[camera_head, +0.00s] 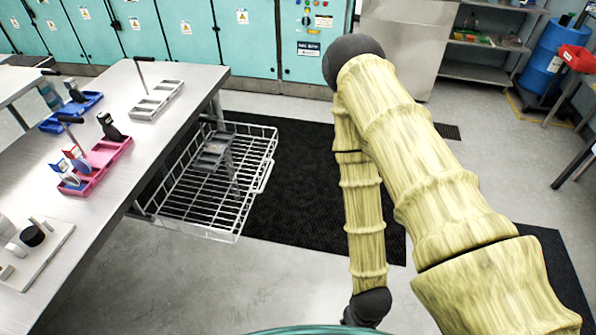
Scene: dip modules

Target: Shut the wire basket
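The wire basket (262,178) is a silver wire rack pulled out from beneath the metal workbench (165,110), to the left of my arm. Its front has a wire handle, and its back part is hidden under the bench top. A grey tray-like item (212,150) lies in it. My yellow-sleeved arm runs up from the lower right, bends at the top and comes down to a dark joint low in the picture, right of the basket and apart from it. My gripper does not show.
The bench holds a blue tray (72,112), a pink tray (97,165), a grey tray (157,100) and a white board (30,252). A black mat (295,180) covers floor right of the basket. Teal cabinets (247,38) line the back. Floor in front of the basket is clear.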

